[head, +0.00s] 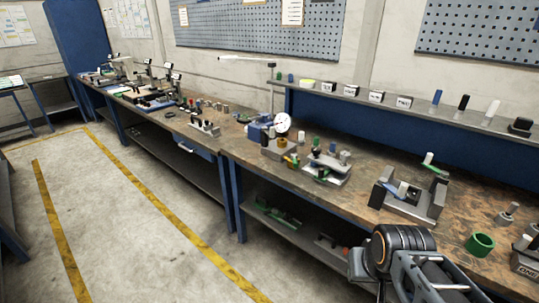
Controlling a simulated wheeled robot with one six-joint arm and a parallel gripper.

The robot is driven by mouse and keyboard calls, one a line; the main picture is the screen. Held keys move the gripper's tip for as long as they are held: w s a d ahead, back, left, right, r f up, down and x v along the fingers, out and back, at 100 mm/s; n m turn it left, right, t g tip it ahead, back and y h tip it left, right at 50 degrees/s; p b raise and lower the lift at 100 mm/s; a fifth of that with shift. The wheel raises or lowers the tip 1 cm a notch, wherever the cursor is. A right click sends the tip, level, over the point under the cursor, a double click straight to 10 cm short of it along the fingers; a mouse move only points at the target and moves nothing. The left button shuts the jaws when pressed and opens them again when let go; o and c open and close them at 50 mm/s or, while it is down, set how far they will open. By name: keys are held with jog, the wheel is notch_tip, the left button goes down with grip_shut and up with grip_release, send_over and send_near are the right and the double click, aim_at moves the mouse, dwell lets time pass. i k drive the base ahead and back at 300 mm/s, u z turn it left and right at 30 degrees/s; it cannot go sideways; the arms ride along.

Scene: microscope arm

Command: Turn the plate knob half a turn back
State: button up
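I cannot single out the plate knob; the bench fittings are small at this distance. A blue and tan fixture with a white round dial gauge (282,123) stands mid-bench, with small yellow and green parts beside it. Right of it is a metal fixture (326,168) with green and grey parts. Further right is a grey bracket fixture (412,199) with a tilted green and white lever. Dark and grey parts of my own arm fill the bottom right. My gripper's fingertips do not show, and no contact with any fixture is visible.
The long brown workbench (245,150) runs from far left to near right. A rear shelf (340,99) carries small labelled blocks and upright cylinders. The concrete floor (110,220) between yellow lines is clear.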

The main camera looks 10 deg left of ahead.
aim_at(316, 150)
jog(key=z, duration=0.1)
jog(key=i, duration=1)
jog(key=u, duration=0.65)
jog(key=i, duration=0.6)
jog(key=u, duration=0.4)
